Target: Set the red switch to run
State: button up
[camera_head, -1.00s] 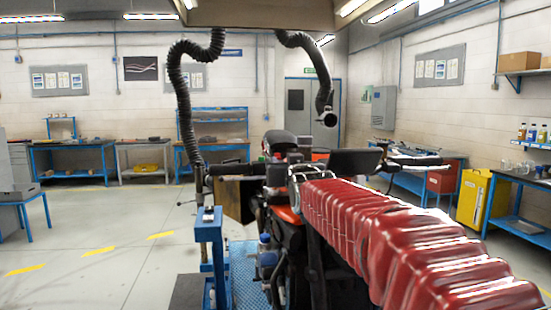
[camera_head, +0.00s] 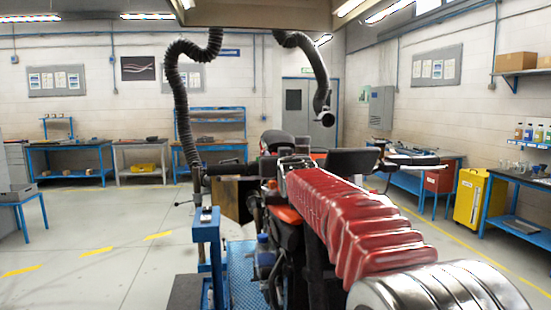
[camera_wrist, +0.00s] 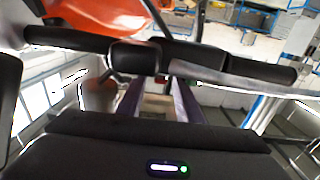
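A motorcycle (camera_head: 283,232) stands in the middle of the head view, with a dark handlebar that also crosses the wrist view (camera_wrist: 225,62). Black blocks (camera_wrist: 135,56) sit on the bar in the wrist view. A small reddish spot (camera_wrist: 161,79) shows between them; it is too small and blurred to tell whether it is the red switch or how it is set. My gripper (camera_wrist: 160,92) points at the bar, its two fingers apart with floor visible between them and nothing held. In the head view my red-sleeved arm hides the gripper's tip.
A blue stand (camera_head: 207,250) is left of the motorcycle. A black hose (camera_head: 182,110) hangs above it. Blue workbenches (camera_head: 68,147) line the back wall. A yellow cabinet (camera_head: 470,198) stands at the right.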

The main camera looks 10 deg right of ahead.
jog(key=shift+c, duration=0.6)
grip_shut()
jog(key=shift+w+r+g, duration=0.15)
jog(key=shift+r+g, duration=0.05)
jog(key=shift+g, duration=1.1)
jog(key=shift+o, duration=0.6)
grip_release()
jog(key=v, duration=1.3)
jog(key=shift+s, duration=0.4)
